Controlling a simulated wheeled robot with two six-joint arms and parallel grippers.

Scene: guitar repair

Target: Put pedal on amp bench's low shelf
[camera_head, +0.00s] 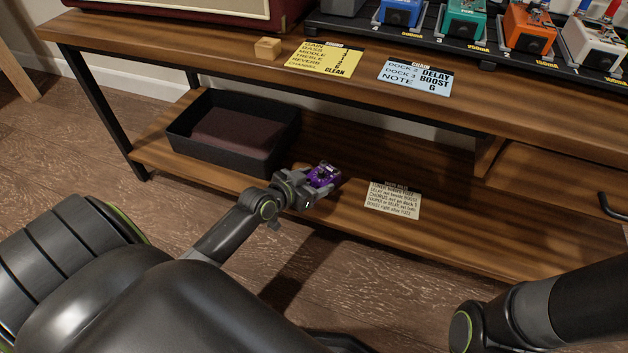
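A small purple pedal (323,175) is at the fingers of my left gripper (314,181), over the front part of the amp bench's low shelf (340,210). The gripper's fingers reach around the pedal and appear closed on it. I cannot tell whether the pedal touches the shelf boards or hangs just above them. The pedal is right of the black tray and left of a printed note. My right arm (540,310) comes in at the lower right; its gripper is outside the picture.
A black open tray (283,151) with a dark lining stands on the low shelf at left. A printed note (393,200) lies near the front edge. A drawer (550,180) hangs at right. The bench top (215,55) holds cards, a wooden block (268,48) and a pedalboard (470,45).

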